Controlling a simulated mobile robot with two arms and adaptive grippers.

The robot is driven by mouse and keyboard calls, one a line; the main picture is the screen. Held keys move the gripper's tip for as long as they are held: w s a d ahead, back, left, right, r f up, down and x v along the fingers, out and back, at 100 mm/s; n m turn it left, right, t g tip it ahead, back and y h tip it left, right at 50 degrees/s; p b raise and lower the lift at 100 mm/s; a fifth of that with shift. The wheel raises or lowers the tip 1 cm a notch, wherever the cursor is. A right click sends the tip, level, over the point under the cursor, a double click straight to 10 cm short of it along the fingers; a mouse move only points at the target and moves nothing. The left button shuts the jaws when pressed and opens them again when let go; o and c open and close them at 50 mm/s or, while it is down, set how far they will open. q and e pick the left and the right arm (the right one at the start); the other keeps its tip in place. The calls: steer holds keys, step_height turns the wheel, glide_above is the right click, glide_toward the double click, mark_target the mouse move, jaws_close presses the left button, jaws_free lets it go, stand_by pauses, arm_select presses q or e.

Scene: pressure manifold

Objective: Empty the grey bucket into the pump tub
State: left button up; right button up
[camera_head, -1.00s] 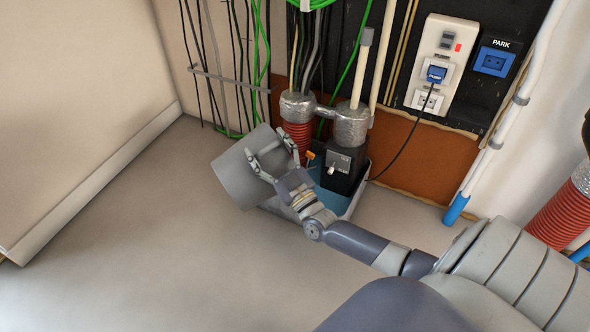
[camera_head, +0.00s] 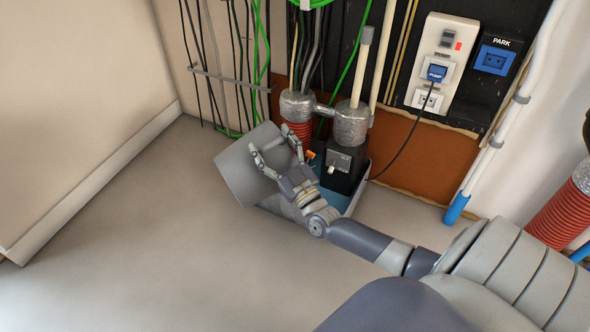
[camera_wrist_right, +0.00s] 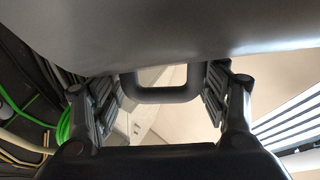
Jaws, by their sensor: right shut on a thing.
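The grey bucket (camera_head: 240,170) is tilted on its side above the left part of the pump tub (camera_head: 361,199). My right gripper (camera_head: 272,158) is at the bucket's right side, shut on it. In the right wrist view, the bucket's grey wall (camera_wrist_right: 180,30) fills the top, and a dark handle loop (camera_wrist_right: 168,95) sits between the fingers. The tub holds blue water (camera_head: 332,198) and a black pump box (camera_head: 343,168) with an orange part (camera_head: 310,155) beside it. The bucket's mouth and contents are hidden from me. My left gripper is not in view.
Silver-wrapped pipes (camera_head: 350,122) and a red corrugated hose (camera_head: 298,135) stand behind the tub. A black cable runs from the blue plug (camera_head: 437,74) on the wall socket panel down to the pump. The floor (camera_head: 130,220) at left is clear.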

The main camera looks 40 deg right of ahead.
steer(key=shift+d+r, duration=0.2)
steer(key=shift+d, duration=0.1)
stand_by(0.6)
steer(key=shift+s+d+r+m+h, duration=0.1)
steer(key=shift+d+r+m+h, duration=0.1)
steer(key=shift+d+m, duration=0.15)
steer(key=shift+s+d+r+m+h, duration=0.1)
steer(key=shift+d+m+h, duration=0.1)
steer(key=shift+d+m, duration=0.15)
stand_by(0.5)
